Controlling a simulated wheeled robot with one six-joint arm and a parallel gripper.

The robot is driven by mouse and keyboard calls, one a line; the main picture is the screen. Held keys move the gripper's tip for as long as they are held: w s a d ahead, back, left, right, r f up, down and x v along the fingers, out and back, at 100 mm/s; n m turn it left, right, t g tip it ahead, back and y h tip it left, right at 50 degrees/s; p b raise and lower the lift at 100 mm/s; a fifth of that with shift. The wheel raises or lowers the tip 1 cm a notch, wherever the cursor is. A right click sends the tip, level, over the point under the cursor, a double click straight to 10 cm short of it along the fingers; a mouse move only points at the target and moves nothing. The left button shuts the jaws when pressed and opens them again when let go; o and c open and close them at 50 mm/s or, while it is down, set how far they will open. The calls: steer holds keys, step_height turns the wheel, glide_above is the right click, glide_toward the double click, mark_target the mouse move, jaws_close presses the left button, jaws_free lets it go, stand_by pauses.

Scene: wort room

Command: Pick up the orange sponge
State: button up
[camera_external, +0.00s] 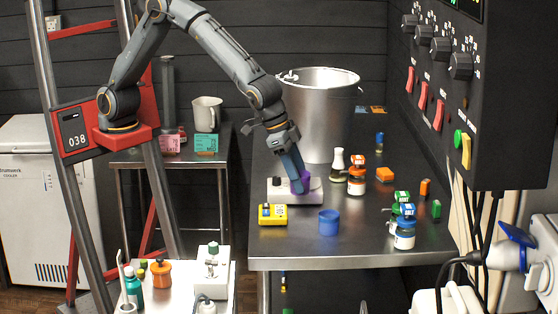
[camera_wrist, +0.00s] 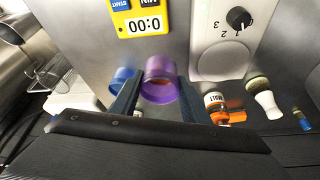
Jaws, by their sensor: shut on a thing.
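An orange block (camera_external: 385,174), which looks like the sponge, lies on the steel table to the right of the orange-lidded jar. A smaller orange piece (camera_external: 425,187) is farther right. My gripper (camera_external: 298,184) is at the white device on the table, left of the orange block and apart from it. Its fingers are shut on a purple cup (camera_external: 305,182). In the wrist view the purple cup (camera_wrist: 160,82) sits between the two fingers of my gripper (camera_wrist: 160,95). I cannot tell whether the sponge shows in the wrist view.
The white device with a knob (camera_external: 311,195), yellow timer (camera_external: 272,214) and blue cup (camera_external: 329,222) are close to my gripper. The table's front middle is clear.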

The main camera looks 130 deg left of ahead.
steer(key=s+d+b, duration=0.2)
steer(key=s+d, duration=0.3)
steer(key=s, duration=0.3)
stand_by(0.4)
steer(key=shift+s, duration=0.1)
stand_by(1.9)
steer(key=shift+r, duration=0.1)
stand_by(0.4)
